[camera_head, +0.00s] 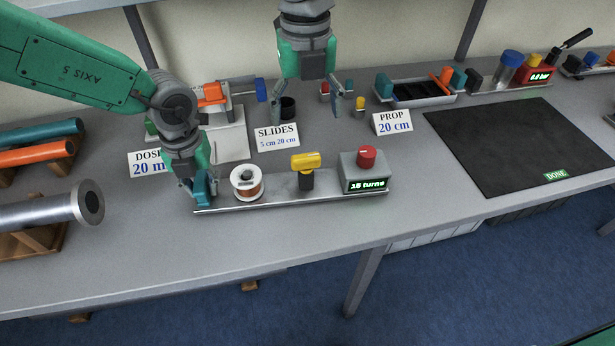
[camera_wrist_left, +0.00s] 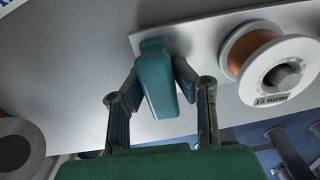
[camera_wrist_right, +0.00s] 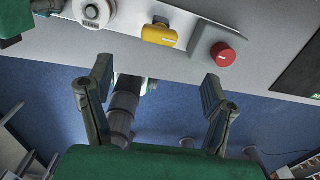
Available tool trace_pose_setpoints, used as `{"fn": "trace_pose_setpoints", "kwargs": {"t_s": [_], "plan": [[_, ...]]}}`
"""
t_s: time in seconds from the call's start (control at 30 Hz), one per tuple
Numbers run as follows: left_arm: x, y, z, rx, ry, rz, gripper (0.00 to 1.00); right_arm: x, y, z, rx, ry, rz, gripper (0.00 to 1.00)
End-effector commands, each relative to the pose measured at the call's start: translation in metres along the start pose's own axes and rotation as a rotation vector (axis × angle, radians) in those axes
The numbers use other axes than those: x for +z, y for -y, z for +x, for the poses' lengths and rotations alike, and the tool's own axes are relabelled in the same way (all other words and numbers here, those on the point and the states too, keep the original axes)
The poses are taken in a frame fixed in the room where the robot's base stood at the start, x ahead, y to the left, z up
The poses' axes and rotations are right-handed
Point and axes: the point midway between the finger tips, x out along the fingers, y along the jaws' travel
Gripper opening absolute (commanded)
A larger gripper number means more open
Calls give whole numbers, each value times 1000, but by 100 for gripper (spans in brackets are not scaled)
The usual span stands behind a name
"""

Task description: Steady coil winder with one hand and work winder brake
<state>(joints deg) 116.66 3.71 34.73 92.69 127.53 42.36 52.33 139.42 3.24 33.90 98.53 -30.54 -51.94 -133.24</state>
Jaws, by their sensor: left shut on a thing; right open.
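The coil winder's long base plate (camera_head: 270,201) lies on the table near its front edge. It carries a teal grip block (camera_wrist_left: 156,80) at its left end, a white spool with copper wire (camera_head: 246,182), a yellow brake handle (camera_head: 306,161) on a dark post, and a grey box with a red knob (camera_head: 366,156) and a display reading "15 turns" or similar. My left gripper (camera_head: 199,196) is shut on the teal block, also seen between its fingers in the left wrist view. My right gripper (camera_head: 306,108) is open and empty, above the table behind the winder.
A "SLIDES" card (camera_head: 277,138), a "PROP" card (camera_head: 392,122) and a partly covered "DOSE" card (camera_head: 148,163) stand behind the winder. A black mat (camera_head: 515,145) lies at right. A grey flanged pipe (camera_head: 50,212) rests at left. Table is clear in front of the winder.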

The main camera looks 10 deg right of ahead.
Motion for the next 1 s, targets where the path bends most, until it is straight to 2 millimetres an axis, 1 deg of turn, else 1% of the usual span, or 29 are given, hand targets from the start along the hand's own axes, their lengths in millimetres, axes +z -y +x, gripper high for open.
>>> {"fn": "trace_pose_setpoints", "kwargs": {"t_s": [0.07,0.13,0.27,0.8,1.0], "plan": [[0,1,0,-1,0,0,0,4,-1,-6,6,7,7,74],[0,1,0,-1,0,0,0,5,-2,-6,7,9,10,74],[0,1,0,-2,0,1,0,5,-2,5,7,9,10,74],[0,1,0,-1,0,0,0,5,-2,84,6,7,9,74],[0,1,0,-1,1,0,0,5,-3,104,7,9,9,74]]}}
